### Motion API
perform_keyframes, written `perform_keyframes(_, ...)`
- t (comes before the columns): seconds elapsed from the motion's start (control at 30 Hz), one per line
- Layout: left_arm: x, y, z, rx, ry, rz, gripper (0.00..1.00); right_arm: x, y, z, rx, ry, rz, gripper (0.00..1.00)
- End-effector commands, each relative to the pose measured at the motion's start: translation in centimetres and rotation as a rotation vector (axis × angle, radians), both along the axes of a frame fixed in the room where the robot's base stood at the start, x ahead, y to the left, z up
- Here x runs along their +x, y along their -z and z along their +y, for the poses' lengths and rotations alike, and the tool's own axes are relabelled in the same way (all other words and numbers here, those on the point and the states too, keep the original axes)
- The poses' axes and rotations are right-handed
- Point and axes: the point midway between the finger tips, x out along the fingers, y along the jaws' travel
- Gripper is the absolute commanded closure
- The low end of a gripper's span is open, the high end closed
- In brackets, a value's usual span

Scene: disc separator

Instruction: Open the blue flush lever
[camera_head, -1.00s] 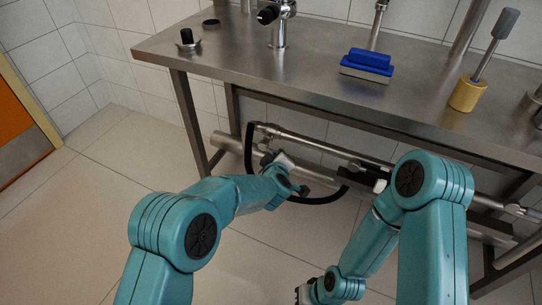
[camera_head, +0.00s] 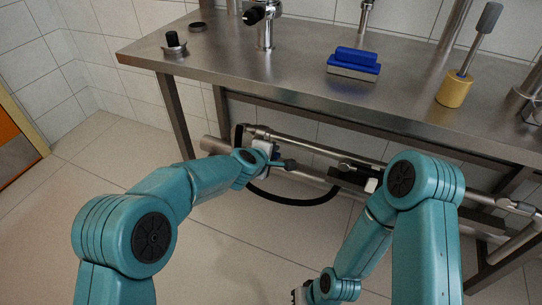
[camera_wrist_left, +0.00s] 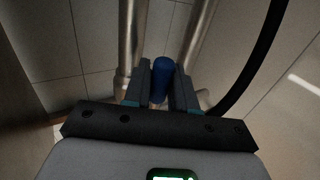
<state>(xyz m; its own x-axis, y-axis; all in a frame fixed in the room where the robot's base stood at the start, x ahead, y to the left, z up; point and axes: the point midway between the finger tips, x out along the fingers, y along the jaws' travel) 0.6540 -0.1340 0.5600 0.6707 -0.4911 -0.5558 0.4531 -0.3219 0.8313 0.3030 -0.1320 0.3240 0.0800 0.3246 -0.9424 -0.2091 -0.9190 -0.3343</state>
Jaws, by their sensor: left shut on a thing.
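The blue flush lever (camera_wrist_left: 160,78) shows in the left wrist view as a short blue handle between two steel pipes. My left gripper (camera_wrist_left: 163,82) is shut on it, with one dark finger on each side. In the head view my left gripper (camera_head: 278,158) is under the table at the pipes, and the lever is mostly hidden by it. My right gripper (camera_head: 300,294) hangs low near the bottom edge of the head view. Its fingers are too small and cut off to tell their state.
A steel table (camera_head: 225,65) stands above the pipes (camera_head: 330,150). A blue brush (camera_head: 354,62) and a yellow-based tool (camera_head: 455,88) are on it. A black hose (camera_head: 290,202) loops below the pipes, right of my left gripper. The floor at left is clear.

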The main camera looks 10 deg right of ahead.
Motion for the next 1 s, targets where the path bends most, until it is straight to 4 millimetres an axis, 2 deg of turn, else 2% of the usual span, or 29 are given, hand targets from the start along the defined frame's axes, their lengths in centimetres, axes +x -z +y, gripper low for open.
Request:
perform_keyframes(0.47, 0.0, -0.2, -0.2, -0.01, 0.002, 0.005, 1.0, 0.0, 0.0, 0.0, 0.0, 0.001, -0.001, 1.0)
perform_keyframes(0.5, 0.0, -0.2, -0.1, -0.01, 0.002, 0.005, 0.61, 0.0, 0.0, 0.0, 0.0, 0.001, -0.001, 1.0)
perform_keyframes(0.53, 0.0, -0.2, -0.1, -0.01, 0.001, 0.005, 0.56, 0.0, 0.0, 0.0, 0.0, 0.001, -0.001, 1.0)
perform_keyframes(0.87, -0.1, -0.2, 0.1, -0.009, 0.001, 0.004, 0.56, 0.1, 0.2, 0.0, 0.0, 0.001, -0.002, 1.0)
perform_keyframes(1.0, -1.1, -1.0, 0.8, -0.009, 0.002, 0.002, 0.56, 0.3, 1.0, -0.1, -0.002, 0.004, -0.01, 1.0)
